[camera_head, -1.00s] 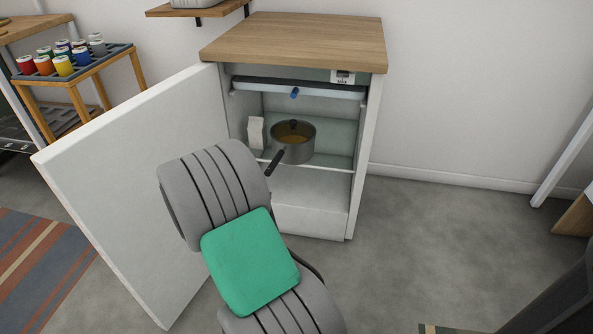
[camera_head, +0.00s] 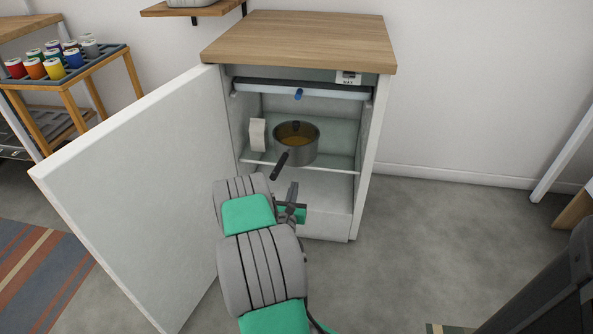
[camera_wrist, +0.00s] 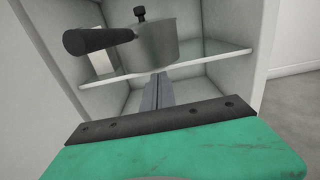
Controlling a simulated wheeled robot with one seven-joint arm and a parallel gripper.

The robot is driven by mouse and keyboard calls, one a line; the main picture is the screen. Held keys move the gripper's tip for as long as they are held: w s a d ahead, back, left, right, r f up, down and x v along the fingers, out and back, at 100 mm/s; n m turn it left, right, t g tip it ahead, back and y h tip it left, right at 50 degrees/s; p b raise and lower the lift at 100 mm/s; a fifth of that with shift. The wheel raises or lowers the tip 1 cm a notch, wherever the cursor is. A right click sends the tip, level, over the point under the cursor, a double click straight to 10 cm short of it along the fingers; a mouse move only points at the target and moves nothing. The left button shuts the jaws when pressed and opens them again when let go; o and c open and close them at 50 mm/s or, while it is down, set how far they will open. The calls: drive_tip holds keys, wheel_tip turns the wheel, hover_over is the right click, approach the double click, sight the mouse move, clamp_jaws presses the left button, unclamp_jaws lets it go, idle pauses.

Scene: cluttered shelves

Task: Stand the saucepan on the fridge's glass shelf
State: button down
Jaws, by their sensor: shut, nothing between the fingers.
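The grey saucepan (camera_head: 303,150) with a lid and dark handle stands upright on the fridge's glass shelf (camera_head: 338,166), its handle pointing out over the front edge. In the wrist view the saucepan (camera_wrist: 150,45) is above and beyond my gripper, its black handle (camera_wrist: 95,40) to the left, on the glass shelf (camera_wrist: 215,62). My gripper (camera_head: 292,192) is shut and empty, in front of the fridge opening and below the shelf edge, apart from the saucepan. In the wrist view its closed fingers (camera_wrist: 157,90) point towards the shelf.
The white fridge door (camera_head: 130,190) stands open at left. A white carton (camera_head: 257,134) stands on the shelf left of the saucepan. A drawer-like tray (camera_head: 325,91) with a blue tab hangs above. A rack of colored cans (camera_head: 50,62) is far left.

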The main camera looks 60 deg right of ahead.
sight(299, 164)
drive_tip(key=b+x, duration=0.1)
drive_tip(key=x, duration=0.7)
drive_tip(key=shift+d, duration=0.35)
drive_tip(key=shift+w+d, duration=0.4)
drive_tip(key=shift+d, duration=0.1)
drive_tip(key=shift+w, duration=0.1)
